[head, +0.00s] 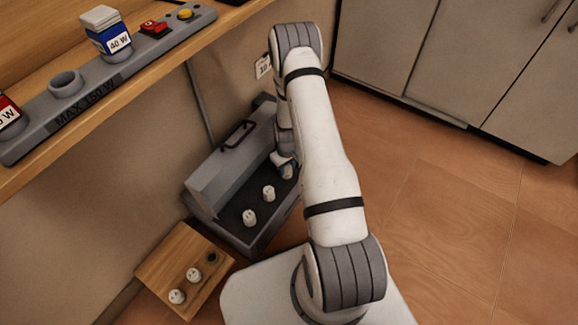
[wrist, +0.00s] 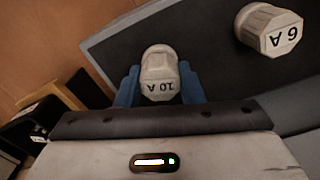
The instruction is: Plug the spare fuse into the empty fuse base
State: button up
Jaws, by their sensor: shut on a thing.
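In the wrist view my gripper (wrist: 158,90) has its blue fingers closed on a white fuse marked 10 A (wrist: 160,72). I cannot tell whether this fuse is clear of the surface below it. A white fuse marked 6 A (wrist: 270,30) stands to its right. In the head view my gripper (head: 286,170) is low at the right end of the open grey case (head: 212,187), mostly hidden by my arm. Two white fuses (head: 249,217) (head: 268,193) stand in the case. A wooden board (head: 160,268) carries two white fuses (head: 193,274) (head: 177,296) and a dark empty fuse base (head: 212,258).
A wooden shelf above the case holds a grey strip (head: 85,105) marked MAX 160 W, with a blue-and-white 40 W block (head: 107,33) and an empty round socket (head: 65,83). Grey cabinets (head: 455,60) stand behind. The floor at right is clear.

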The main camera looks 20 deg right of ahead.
jog(key=shift+f, duration=0.25)
jog(key=o, duration=1)
jog(key=shift+o, duration=0.4)
jog(key=o, duration=0.4)
jog(key=shift+o, duration=0.2)
jog(key=shift+r, duration=0.15)
jog(key=shift+r+p, duration=2)
jog(key=shift+r, duration=1.4)
jog(key=shift+s, duration=0.15)
